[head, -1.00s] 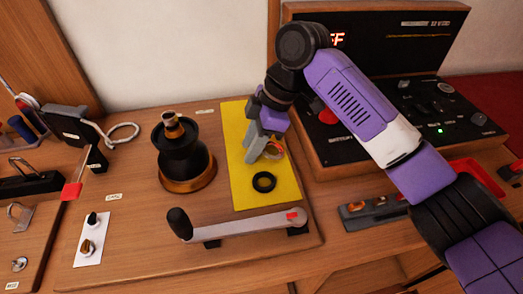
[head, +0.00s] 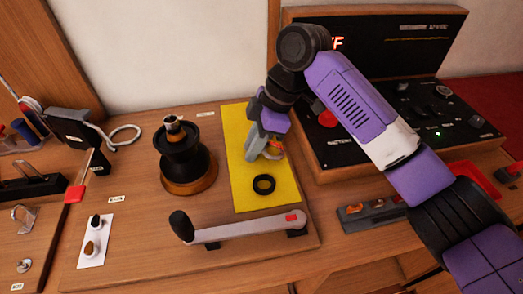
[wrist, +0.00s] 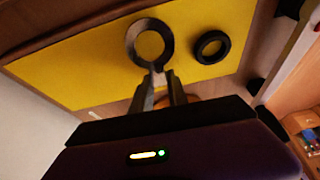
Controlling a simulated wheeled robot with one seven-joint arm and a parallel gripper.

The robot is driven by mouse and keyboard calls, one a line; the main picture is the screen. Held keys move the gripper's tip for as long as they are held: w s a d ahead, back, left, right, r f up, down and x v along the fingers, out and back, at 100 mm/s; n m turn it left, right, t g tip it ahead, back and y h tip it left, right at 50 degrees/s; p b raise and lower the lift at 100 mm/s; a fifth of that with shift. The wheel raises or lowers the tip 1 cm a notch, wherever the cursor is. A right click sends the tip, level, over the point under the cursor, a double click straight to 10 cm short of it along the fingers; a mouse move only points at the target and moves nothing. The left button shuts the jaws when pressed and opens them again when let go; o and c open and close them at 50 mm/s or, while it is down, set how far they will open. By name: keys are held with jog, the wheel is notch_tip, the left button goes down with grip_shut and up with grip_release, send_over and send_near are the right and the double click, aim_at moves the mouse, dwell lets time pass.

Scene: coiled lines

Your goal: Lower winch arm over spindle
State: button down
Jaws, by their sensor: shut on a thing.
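The winch arm (head: 245,229), a grey bar with a black knob at its left end and a red mark at its right, lies on supports at the board's front. The spindle (head: 174,124) is the metal-topped post on the black winch drum (head: 186,160), upright left of the yellow mat. My gripper (head: 257,152) is over the mat, right of the drum and away from the winch arm. In the wrist view, my gripper (wrist: 160,80) is shut on the edge of a grey ring (wrist: 133,40). The ring's contact with the mat is unclear.
A black ring (head: 264,184) lies on the yellow mat (head: 282,190) near my gripper. A black control panel (head: 430,105) stands behind right. A white card (head: 92,255) with small parts lies front left. Bare board separates the card from the drum.

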jog(key=shift+r, duration=0.1)
jog(key=shift+p+v, duration=1)
jog(key=shift+a+r, duration=0.1)
jog(key=shift+r, duration=0.05)
